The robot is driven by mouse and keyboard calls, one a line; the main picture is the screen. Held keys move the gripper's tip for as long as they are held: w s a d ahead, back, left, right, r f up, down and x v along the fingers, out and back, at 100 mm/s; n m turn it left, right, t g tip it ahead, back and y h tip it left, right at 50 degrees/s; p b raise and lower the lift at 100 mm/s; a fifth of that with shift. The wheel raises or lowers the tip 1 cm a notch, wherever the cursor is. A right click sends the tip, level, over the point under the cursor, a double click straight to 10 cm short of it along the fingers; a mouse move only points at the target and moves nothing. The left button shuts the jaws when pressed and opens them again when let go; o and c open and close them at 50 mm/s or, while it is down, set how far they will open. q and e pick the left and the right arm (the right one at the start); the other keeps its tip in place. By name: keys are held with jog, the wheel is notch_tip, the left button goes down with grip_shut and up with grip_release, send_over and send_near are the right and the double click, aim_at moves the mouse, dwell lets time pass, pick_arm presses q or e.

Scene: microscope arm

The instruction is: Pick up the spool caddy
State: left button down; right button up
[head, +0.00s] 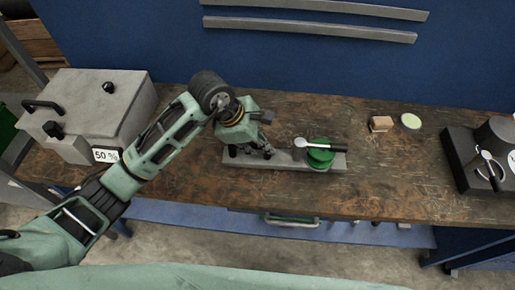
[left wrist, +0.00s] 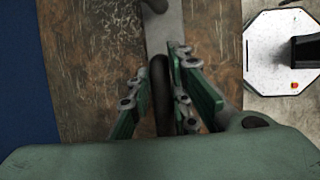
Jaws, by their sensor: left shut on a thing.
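The spool caddy (head: 285,163) is a long grey base on the wooden bench, carrying a green spool (head: 321,153) near its right end. A small light-headed tool lies by the spool. My left gripper (head: 252,152) is over the caddy's left half, pointing down, and hides that part. In the left wrist view, the caddy's grey strip (left wrist: 165,33) runs between the fingers of my left gripper (left wrist: 160,78). The fingers are shut on a dark upright part of the caddy, mostly hidden. The caddy appears to rest on the bench. My right gripper is not in view.
A grey box (head: 105,95) with a "50" label stands left on the bench (head: 385,175). A small brown block (head: 381,124) and a pale green disc (head: 411,121) lie right of the caddy. A dark stand (head: 470,165) is at the far right. A blue wall closes the back.

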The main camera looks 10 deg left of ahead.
aim_at(257, 157)
pick_arm(q)
jog(key=s+d+r+b, duration=0.3)
jog(key=d+r, duration=0.3)
jog(key=d, duration=0.4)
jog(key=shift+s+r+b, duration=0.35)
jog(key=shift+s+b, duration=0.05)
jog(key=shift+s, duration=0.5)
jog(key=shift+f, duration=0.1)
jog(key=shift+w+a+f+b, duration=0.8)
jog(key=shift+a+f+b, duration=0.9)
jog(key=shift+b, duration=0.35)
jog(key=shift+w+a+f+b, duration=0.8)
jog(key=shift+a+f+b, duration=0.7)
jog(key=shift+a+b, duration=0.4)
jog(key=shift+w+a+f+b, duration=0.8)
jog(key=shift+a+f+b, duration=0.85)
jog(key=shift+b, duration=0.5)
jog(key=shift+f+b, duration=0.4)
jog(key=shift+b, duration=0.1)
jog(key=shift+s+f, duration=0.1)
